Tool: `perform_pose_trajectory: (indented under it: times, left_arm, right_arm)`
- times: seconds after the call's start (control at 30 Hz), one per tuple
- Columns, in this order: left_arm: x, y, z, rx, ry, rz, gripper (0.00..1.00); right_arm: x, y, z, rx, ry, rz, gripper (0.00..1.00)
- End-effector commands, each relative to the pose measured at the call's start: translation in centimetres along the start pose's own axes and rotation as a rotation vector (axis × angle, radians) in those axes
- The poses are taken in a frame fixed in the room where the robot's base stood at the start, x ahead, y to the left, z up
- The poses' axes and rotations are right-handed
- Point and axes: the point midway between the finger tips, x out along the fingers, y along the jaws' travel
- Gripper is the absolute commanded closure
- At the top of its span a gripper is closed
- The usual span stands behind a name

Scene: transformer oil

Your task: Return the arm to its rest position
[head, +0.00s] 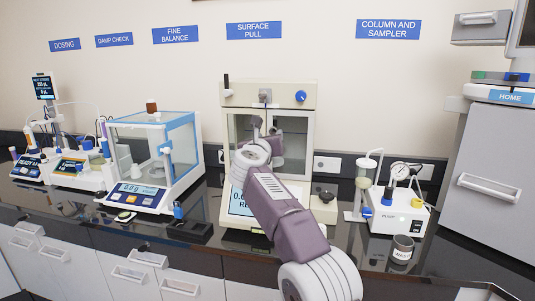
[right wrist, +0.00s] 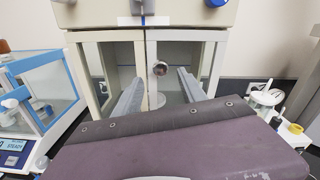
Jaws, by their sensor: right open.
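My right arm (head: 290,220) reaches up from the bottom of the head view. My right gripper (head: 265,127) is in front of the cream surface pull instrument (head: 270,94). In the right wrist view, the two grey fingers of the right gripper (right wrist: 159,90) are spread apart with nothing held between them. They point at the glazed front of the instrument (right wrist: 185,20). A small round metal part (right wrist: 160,69) shows between and beyond the fingertips; whether it is inside the chamber I cannot tell. My left gripper is not in view.
The fine balance (head: 150,150) with its blue-framed glass case stands to the left. A pump unit (head: 398,210) and a small dark jar (head: 402,249) stand to the right. A grey cabinet (head: 492,180) is at far right. The dark counter's front edge runs below.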

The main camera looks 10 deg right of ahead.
Motion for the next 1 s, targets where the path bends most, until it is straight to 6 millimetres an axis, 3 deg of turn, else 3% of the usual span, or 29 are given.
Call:
perform_pose_trajectory:
  times: [0.03, 0.2, 0.53, 0.67, 0.73, 0.83, 0.93, 1.0]
  left_arm:
    - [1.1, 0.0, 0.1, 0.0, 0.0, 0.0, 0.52]
    - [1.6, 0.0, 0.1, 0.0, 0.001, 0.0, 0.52]
    - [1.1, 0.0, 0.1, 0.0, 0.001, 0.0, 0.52]
    - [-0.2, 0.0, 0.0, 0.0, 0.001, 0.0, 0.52]
    - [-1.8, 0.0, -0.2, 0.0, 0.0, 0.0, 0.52]
    - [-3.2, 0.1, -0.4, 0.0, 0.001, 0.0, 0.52]
    - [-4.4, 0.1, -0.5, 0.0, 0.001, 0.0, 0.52]
    - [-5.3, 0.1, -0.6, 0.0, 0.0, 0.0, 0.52]
  right_arm:
    - [-0.9, 0.2, -0.4, 0.001, -0.001, 0.002, 0.52]
    - [-2.4, 0.1, -0.1, 0.001, 0.001, 0.001, 0.52]
    - [-2.3, -0.4, 0.3, 0.001, 0.002, -0.007, 0.52]
    - [-2.3, -3.6, 2.9, 0.023, -0.015, -0.045, 0.52]
    - [-2.3, -7.2, 4.5, 0.013, -0.004, -0.087, 0.52]
    - [-2.2, -10.6, 3.9, -0.154, 0.009, -0.128, 0.52]
    - [-2.2, -11.6, 3.0, -0.407, -0.001, -0.095, 0.52]
    - [-2.6, -11.2, 1.2, -0.639, -0.005, -0.028, 0.52]
